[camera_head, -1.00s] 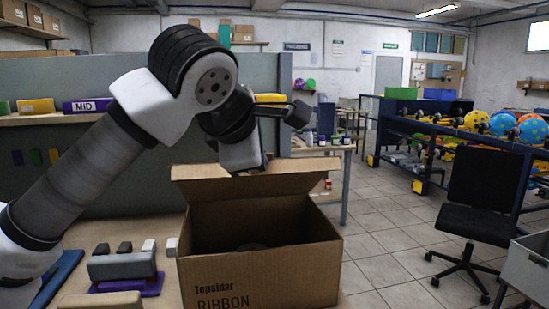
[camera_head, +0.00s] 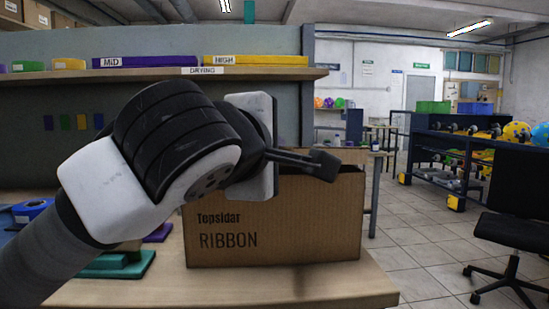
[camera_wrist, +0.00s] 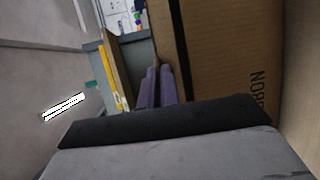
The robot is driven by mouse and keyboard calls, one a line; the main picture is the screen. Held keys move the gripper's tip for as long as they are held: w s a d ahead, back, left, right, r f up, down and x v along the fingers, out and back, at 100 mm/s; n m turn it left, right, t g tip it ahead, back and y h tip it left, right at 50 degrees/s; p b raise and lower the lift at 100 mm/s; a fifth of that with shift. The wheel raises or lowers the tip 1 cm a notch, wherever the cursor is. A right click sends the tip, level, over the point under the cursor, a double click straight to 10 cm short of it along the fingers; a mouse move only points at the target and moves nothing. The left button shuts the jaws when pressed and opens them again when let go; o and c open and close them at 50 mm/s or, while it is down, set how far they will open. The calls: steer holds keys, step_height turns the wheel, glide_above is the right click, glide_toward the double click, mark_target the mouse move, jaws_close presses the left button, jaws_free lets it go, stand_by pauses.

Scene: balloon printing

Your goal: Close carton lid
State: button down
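The brown cardboard carton (camera_head: 275,235), printed "Topsidar RIBBON", stands on the wooden table in the head view. A cardboard flap (camera_head: 348,155) shows at its back right edge; the rest of the lid and the opening are largely hidden behind my arm. My gripper (camera_head: 328,166) is above the front right part of the carton and points right. In the wrist view the two fingers (camera_wrist: 156,88) lie side by side, nearly together, with nothing seen between them. The carton wall (camera_wrist: 225,55) fills the right of that view. Contact with the flap cannot be told.
A shelf (camera_head: 130,75) marked "DRYING" with coloured boxes runs behind the carton. Coloured pieces (camera_head: 120,263) lie on the table to its left, partly behind my arm. A black chair (camera_head: 515,225) stands on the right. The tiled floor between is clear.

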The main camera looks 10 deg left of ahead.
steer(key=shift+s+f+b, duration=0.2)
steer(key=shift+f+b, duration=2.1)
steer(key=shift+f, duration=0.35)
steer(key=c, duration=1.6)
jaws_free()
steer(key=shift+s, duration=0.1)
